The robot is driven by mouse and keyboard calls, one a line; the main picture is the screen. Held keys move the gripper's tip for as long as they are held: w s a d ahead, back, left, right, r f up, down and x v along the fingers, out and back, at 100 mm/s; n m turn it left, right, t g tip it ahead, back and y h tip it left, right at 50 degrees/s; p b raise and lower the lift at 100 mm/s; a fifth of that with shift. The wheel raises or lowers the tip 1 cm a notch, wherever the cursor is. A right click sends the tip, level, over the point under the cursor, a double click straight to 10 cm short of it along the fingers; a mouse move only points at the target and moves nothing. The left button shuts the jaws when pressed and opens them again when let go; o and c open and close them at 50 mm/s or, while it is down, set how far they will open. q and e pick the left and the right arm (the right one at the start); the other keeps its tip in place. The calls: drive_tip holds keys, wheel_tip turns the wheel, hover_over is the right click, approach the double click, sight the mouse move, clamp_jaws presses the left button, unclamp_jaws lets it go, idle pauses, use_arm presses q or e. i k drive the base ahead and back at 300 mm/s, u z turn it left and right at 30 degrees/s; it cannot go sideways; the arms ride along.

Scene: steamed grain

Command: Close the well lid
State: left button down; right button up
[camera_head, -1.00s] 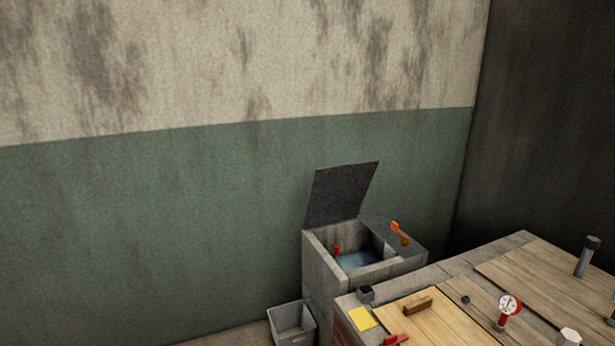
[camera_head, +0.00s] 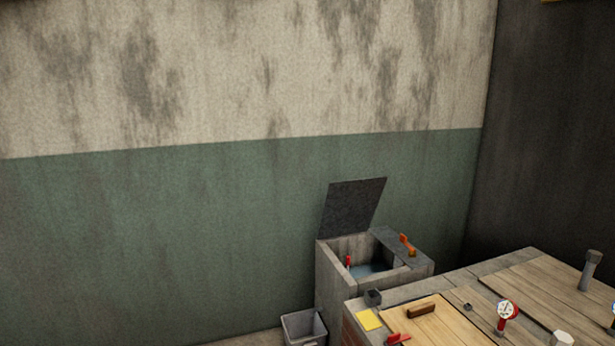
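The well (camera_head: 332,283) is a grey concrete box against the green-painted wall, with bluish water (camera_head: 372,271) inside. Its dark grey lid (camera_head: 352,207) stands raised and open, tilted up along the well's left and back side. A flat dark panel (camera_head: 407,248) covers the right part of the well's top, and an orange-red handle (camera_head: 407,244) is on it. A small red item (camera_head: 348,263) shows inside the well opening. Neither of my grippers is in view.
A wood-planked bench (camera_head: 450,325) fills the lower right, with a gauge (camera_head: 506,311), a dark post (camera_head: 589,270), a brown wooden block (camera_head: 421,310), a yellow note (camera_head: 369,319) and a red handle (camera_head: 397,338). A grey bin (camera_head: 303,327) stands left of the well.

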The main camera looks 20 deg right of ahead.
sight(350, 206)
drive_tip(key=u, duration=0.25)
drive_tip(key=i, duration=1.8)
drive_tip(key=z, duration=0.8)
drive_tip(key=i, duration=1.25)
drive_tip(key=z, duration=1.3)
